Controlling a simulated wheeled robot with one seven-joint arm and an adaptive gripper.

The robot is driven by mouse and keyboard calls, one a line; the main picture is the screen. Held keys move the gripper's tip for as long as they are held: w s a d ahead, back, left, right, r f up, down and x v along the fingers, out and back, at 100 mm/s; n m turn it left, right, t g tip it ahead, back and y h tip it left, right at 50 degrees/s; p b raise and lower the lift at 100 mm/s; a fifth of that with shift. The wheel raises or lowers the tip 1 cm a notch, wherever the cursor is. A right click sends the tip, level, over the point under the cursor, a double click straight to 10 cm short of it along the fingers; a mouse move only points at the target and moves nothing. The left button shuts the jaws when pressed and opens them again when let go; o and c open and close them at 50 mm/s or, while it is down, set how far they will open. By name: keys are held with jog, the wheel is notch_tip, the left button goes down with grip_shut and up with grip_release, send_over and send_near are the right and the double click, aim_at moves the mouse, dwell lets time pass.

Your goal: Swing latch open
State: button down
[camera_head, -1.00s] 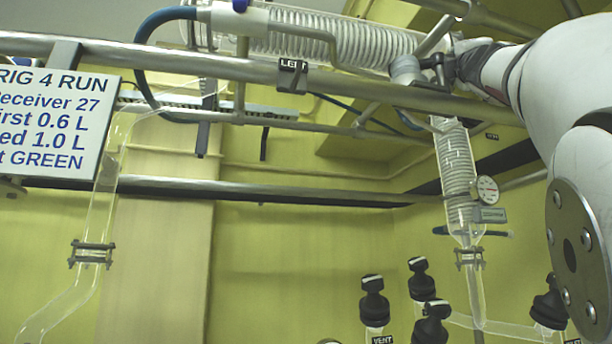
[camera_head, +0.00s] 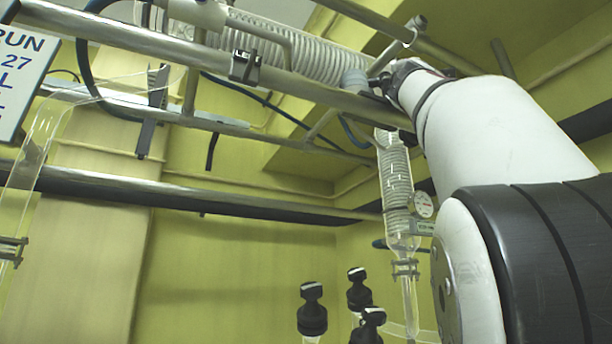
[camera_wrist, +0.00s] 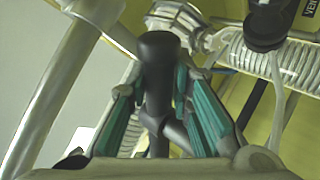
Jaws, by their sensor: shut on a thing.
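In the wrist view a dark grey, round-ended handle (camera_wrist: 158,60) stands between the teal finger pads of my gripper (camera_wrist: 155,92). It looks like the latch's handle, and the gripper is shut on it. In the head view my gripper (camera_head: 384,82) is a small dark shape at the right end of the horizontal coil condenser (camera_head: 300,52), by a grey joint (camera_head: 355,82). The latch itself cannot be made out there, and how far it is swung cannot be told.
An upright glass coil (camera_head: 396,178) with a round gauge (camera_head: 423,205) hangs close to my arm. Several black-capped valves (camera_head: 312,309) stand below. A sign (camera_head: 20,80) is at the left edge.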

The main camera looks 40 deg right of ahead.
jog(key=shift+s+a+r+m+g+h+b, duration=0.1)
jog(key=shift+a+m+g+h+b, duration=0.15)
jog(key=shift+g, duration=0.2)
jog(key=shift+s+m+g+h+b, duration=0.15)
jog(key=shift+g+h+b, duration=0.1)
jog(key=shift+g+b, duration=0.15)
jog(key=c, duration=1.4)
grip_release()
jog(key=shift+w, duration=0.1)
jog(key=shift+c, duration=0.2)
jog(key=shift+d, duration=0.1)
jog(key=shift+d+n+t+y+p, duration=0.15)
jog(key=shift+n+t+y+p, duration=0.3)
jog(key=shift+t+p, duration=0.4)
jog(key=shift+w+n+t+y+p, duration=0.2)
jog(key=shift+n+t+y+p, duration=0.05)
jog(key=shift+t+y+p, duration=0.25)
jog(key=shift+d+n+t+y+p, duration=0.15)
jog(key=shift+n+t+y+p, duration=0.2)
jog(key=shift+t+p, duration=0.25)
